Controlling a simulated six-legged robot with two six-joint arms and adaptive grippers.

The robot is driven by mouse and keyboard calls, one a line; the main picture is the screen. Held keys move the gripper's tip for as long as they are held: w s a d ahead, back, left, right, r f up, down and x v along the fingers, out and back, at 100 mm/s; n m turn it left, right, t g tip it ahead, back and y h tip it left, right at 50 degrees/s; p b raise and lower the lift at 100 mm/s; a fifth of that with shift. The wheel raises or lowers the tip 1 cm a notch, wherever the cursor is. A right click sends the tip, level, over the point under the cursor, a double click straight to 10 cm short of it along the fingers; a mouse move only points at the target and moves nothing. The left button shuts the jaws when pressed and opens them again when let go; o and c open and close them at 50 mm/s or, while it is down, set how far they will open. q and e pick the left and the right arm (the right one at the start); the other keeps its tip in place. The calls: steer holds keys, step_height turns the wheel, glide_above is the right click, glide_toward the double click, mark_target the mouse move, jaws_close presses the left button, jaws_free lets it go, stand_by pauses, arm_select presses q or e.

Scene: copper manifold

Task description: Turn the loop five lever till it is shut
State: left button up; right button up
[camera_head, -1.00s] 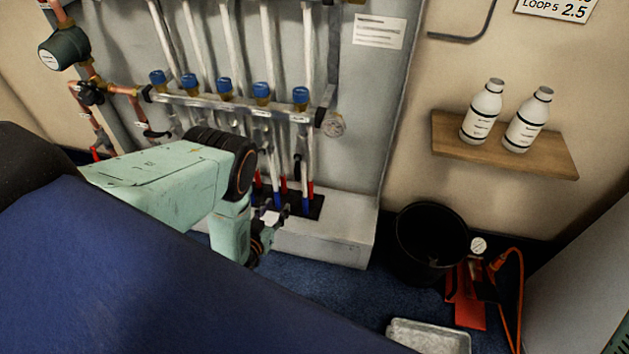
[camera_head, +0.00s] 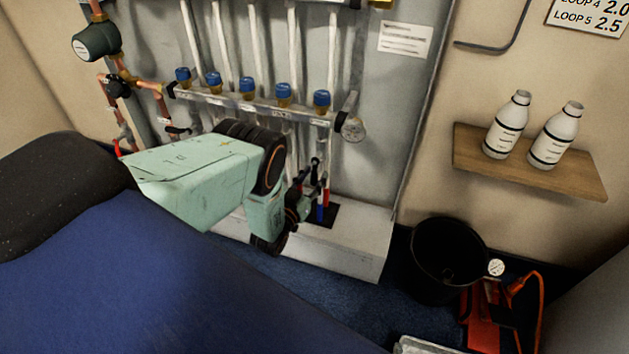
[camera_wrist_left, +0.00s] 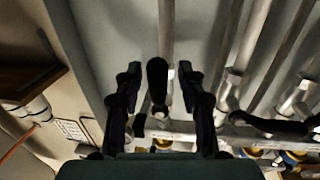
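The loop five lever (camera_head: 316,165) is a small black handle on the rightmost pipe below the manifold bar (camera_head: 250,106), under the rightmost blue cap (camera_head: 322,98). In the left wrist view a black lever handle (camera_wrist_left: 157,75) stands between the two fingers, lengthwise along the pipe. My left gripper (camera_head: 302,182) is close to the lever in the head view, partly hidden by its own wrist. Its fingers (camera_wrist_left: 158,78) are spread in the wrist view, with a visible gap on each side of the handle. My right gripper is not in view.
Other black levers (camera_wrist_left: 275,125) and pipes stand close beside the gripper. A white plinth (camera_head: 350,240) lies below the pipes. A black bucket (camera_head: 445,265) and red tool (camera_head: 490,325) stand on the floor at right. A shelf (camera_head: 530,165) holds two white bottles.

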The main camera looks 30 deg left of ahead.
arm_select(q)
steer(key=shift+w+d+r, duration=0.15)
steer(key=shift+w, duration=0.05)
steer(key=shift+c, duration=0.3)
jaws_close()
stand_by(0.4)
